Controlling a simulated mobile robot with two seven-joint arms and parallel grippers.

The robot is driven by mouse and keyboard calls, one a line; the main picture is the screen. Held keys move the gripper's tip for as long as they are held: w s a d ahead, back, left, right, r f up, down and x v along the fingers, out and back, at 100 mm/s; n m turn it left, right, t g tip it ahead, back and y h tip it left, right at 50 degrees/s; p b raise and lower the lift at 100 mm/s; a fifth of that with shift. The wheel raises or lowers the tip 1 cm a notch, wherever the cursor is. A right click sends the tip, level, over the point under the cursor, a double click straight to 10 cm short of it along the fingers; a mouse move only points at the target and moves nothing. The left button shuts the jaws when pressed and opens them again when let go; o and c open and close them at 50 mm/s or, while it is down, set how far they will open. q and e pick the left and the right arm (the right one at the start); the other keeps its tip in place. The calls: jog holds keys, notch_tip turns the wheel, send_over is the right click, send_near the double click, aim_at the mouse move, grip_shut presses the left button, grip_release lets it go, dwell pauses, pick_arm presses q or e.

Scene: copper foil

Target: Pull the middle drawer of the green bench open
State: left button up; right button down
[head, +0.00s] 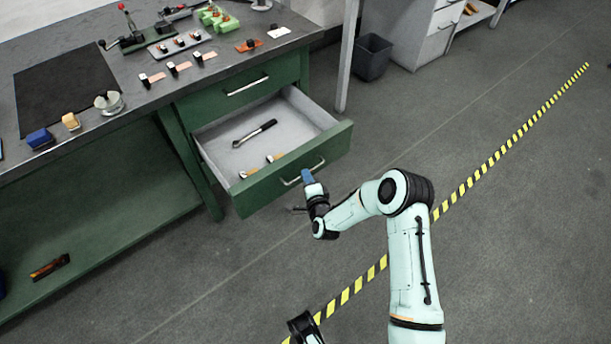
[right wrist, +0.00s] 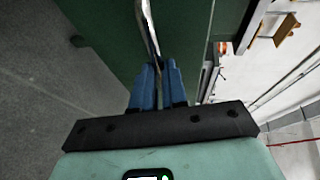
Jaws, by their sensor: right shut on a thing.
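The green bench (head: 292,67) stands at the left in the head view. Its drawer (head: 318,162) below the shut upper drawer (head: 262,97) is pulled well out, and its grey inside shows. The drawer's bar handle (head: 289,182) is also in the right wrist view (right wrist: 148,30), running down between the blue fingers. My right gripper (head: 308,178) is at the drawer front, its fingers (right wrist: 156,84) shut on the handle. A black part at the bottom edge of the head view may belong to my left arm; its jaws cannot be made out.
In the drawer lie a black-handled tool (head: 256,132) and small copper-coloured pieces. Tools and blocks stand on the bench top (head: 150,103). A dark bin (head: 372,57) stands behind. The floor right of the drawer is clear, crossed by yellow-black tape (head: 470,182).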

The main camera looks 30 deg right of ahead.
dwell(0.3)
jog(key=c, duration=1.2)
grip_release()
jog(key=shift+o, duration=0.2)
pick_arm(q)
jog(key=shift+g+h, duration=0.3)
jog(key=shift+g, duration=0.3)
jog(key=s+r, duration=0.1)
jog(key=s+d+p, duration=0.1)
jog(key=s+r+p, duration=0.1)
jog(key=shift+s+d+r, duration=0.2)
jog(key=shift+d+r, duration=0.05)
jog(key=shift+r, duration=0.05)
pick_arm(e)
jog(key=v, duration=1.3)
jog(key=shift+s, duration=0.25)
jog(key=shift+a, duration=0.1)
